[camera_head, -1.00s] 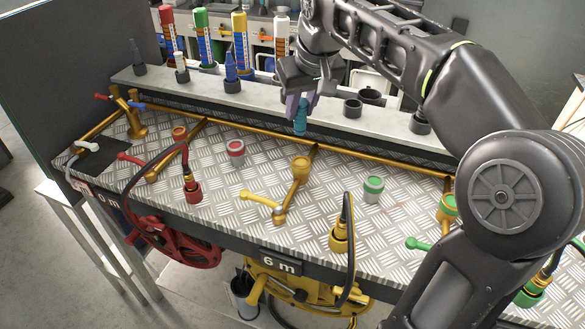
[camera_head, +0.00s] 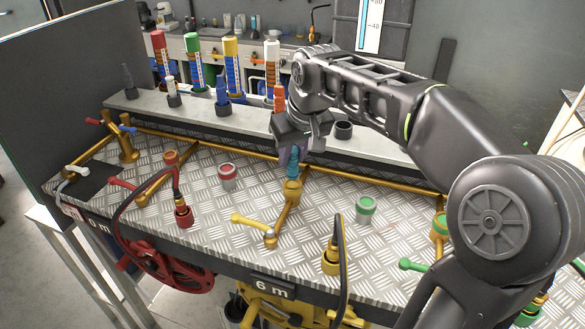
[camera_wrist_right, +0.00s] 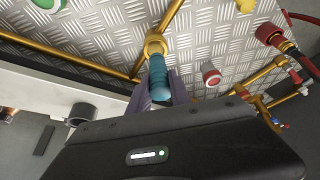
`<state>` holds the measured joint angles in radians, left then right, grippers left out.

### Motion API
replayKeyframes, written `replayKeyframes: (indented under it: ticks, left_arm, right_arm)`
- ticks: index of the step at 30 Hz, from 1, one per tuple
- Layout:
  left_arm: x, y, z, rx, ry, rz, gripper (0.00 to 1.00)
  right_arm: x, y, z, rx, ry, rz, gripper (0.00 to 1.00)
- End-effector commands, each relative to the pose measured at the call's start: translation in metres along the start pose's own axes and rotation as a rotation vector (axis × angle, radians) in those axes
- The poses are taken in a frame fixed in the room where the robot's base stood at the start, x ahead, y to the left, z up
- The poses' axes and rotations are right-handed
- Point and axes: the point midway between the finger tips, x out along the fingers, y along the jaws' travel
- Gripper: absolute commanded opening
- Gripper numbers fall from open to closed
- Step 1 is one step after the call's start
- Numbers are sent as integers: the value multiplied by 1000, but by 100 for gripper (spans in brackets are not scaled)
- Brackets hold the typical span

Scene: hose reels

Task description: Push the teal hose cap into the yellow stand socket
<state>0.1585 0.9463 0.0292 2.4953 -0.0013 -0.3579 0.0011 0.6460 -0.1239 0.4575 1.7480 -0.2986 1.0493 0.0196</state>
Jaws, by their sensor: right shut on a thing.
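The teal hose cap (camera_head: 293,170) is gripped upright in my right gripper (camera_head: 291,156), with its lower part sticking out below the fingers. The yellow stand socket (camera_head: 293,190) is directly under the cap, at the top of a yellow pipe branch. In the right wrist view, the teal cap (camera_wrist_right: 159,80) lies between the fingers and its narrow end meets the round yellow socket (camera_wrist_right: 154,44). How deep the end sits is hard to tell. The fingers hide the cap's upper part. My left gripper is not in view.
A red-topped cup (camera_head: 228,175) and a green-topped cup (camera_head: 365,208) stand on the tread plate on either side. A yellow valve handle (camera_head: 250,226) is in front. The grey back ledge (camera_head: 150,105) holds dark, white and blue caps. Bare plate lies around the socket.

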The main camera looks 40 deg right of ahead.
Motion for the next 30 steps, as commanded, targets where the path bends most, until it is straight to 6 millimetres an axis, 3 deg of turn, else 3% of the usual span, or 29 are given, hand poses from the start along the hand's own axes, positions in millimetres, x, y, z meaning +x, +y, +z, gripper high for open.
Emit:
replayKeyframes:
  ticks: [5,12,24,25,30]
  left_arm:
    - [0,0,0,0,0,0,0]
    - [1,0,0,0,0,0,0]
    - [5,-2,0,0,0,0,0]
    - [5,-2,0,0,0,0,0]
    - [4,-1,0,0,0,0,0]
  right_arm:
    - [6,0,3,1,-1,0,0]
    - [33,0,14,1,-1,1,0]
    - [38,0,16,0,1,0,0]
    - [38,0,16,0,1,0,25]
    - [37,0,16,0,0,0,39]
